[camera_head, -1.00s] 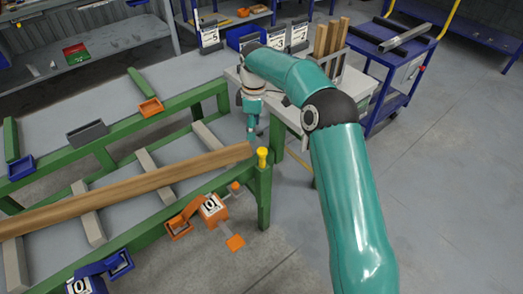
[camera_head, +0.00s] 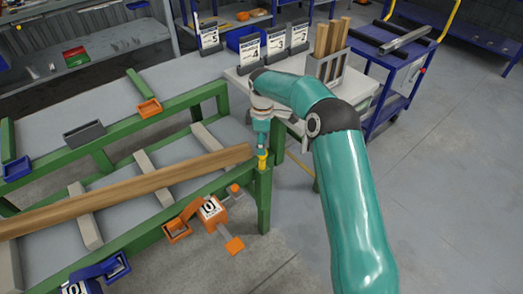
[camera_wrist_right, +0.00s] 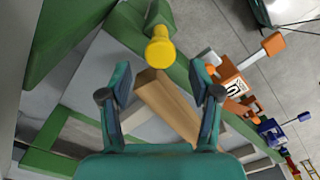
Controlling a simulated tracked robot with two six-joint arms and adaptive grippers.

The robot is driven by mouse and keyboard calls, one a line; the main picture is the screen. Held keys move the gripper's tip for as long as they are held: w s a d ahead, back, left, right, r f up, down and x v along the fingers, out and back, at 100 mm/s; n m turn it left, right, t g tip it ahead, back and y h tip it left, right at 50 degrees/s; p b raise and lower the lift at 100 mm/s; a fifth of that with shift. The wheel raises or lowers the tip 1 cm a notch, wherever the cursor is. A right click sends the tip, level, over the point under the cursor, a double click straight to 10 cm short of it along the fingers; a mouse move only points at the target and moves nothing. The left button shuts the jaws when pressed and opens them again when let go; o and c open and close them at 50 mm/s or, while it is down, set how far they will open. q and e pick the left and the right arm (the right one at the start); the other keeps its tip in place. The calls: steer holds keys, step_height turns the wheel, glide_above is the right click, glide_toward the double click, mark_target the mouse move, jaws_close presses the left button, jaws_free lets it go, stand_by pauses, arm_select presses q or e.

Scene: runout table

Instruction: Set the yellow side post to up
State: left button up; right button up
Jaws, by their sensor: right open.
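The yellow side post (camera_head: 262,163) stands at the right front corner of the green runout table (camera_head: 205,189), by the end of a long wooden beam (camera_head: 130,188). It has a round yellow head, which also shows in the right wrist view (camera_wrist_right: 160,52). My right gripper (camera_head: 262,148) points down just over the post. In the wrist view the right gripper (camera_wrist_right: 162,72) is open, and the post's head appears a little beyond and between its fingertips, with no clear contact. The post's lower part is partly hidden. My left gripper is in neither view.
An orange clamp-like device (camera_head: 211,209) marked 0 is fixed to the table's front side, and a blue one (camera_head: 93,272) sits further left. A white side table (camera_head: 300,95) with signs and a wood rack stands behind. Floor at the right is clear.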

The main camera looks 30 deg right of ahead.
steer(key=shift+f, duration=1.9)
jaws_close()
